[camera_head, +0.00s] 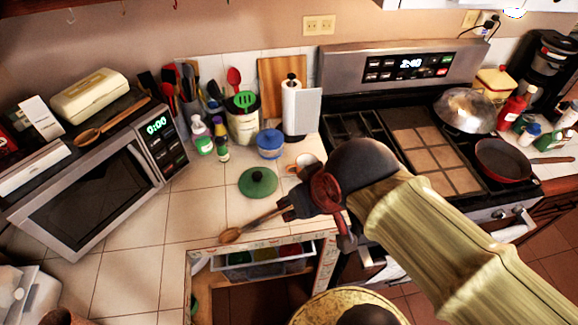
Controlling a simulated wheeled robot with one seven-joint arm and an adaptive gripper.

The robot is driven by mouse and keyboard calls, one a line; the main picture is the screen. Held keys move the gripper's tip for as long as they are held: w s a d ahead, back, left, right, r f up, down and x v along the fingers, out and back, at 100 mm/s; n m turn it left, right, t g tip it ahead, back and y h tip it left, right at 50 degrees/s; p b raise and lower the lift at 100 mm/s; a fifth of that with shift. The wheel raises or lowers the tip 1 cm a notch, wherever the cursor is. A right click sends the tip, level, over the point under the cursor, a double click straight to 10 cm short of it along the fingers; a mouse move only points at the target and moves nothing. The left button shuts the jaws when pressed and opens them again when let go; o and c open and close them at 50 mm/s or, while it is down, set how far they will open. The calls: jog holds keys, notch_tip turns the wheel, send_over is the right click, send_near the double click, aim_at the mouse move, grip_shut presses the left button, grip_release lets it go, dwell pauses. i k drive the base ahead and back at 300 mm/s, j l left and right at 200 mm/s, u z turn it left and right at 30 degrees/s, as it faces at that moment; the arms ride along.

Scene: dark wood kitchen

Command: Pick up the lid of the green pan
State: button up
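A round green lid (257,182) with a small knob lies on the tiled counter, near the middle of the view. I cannot make out a green pan; whether anything is under the lid does not show. My gripper (284,209) is over the counter's front edge, just below and to the right of the lid, apart from it. A wooden spoon (232,235) lies with its handle running towards the fingertips; whether they touch it is unclear. The finger opening is too small and dark to read.
A blue lidded pot (270,143) and a cup (304,163) stand behind the lid. Bottles (201,137) and a utensil holder (243,122) are at the back. A microwave (95,185) is left, the stove (423,150) right. An open drawer (265,266) is below. Counter left of the lid is clear.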

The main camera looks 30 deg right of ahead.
aim_at(258, 182)
jog(key=z, duration=1.5)
jog(key=u, duration=1.45)
jog(key=i+l+z, duration=0.1)
jog(key=l+z, duration=0.15)
jog(key=l, duration=0.75)
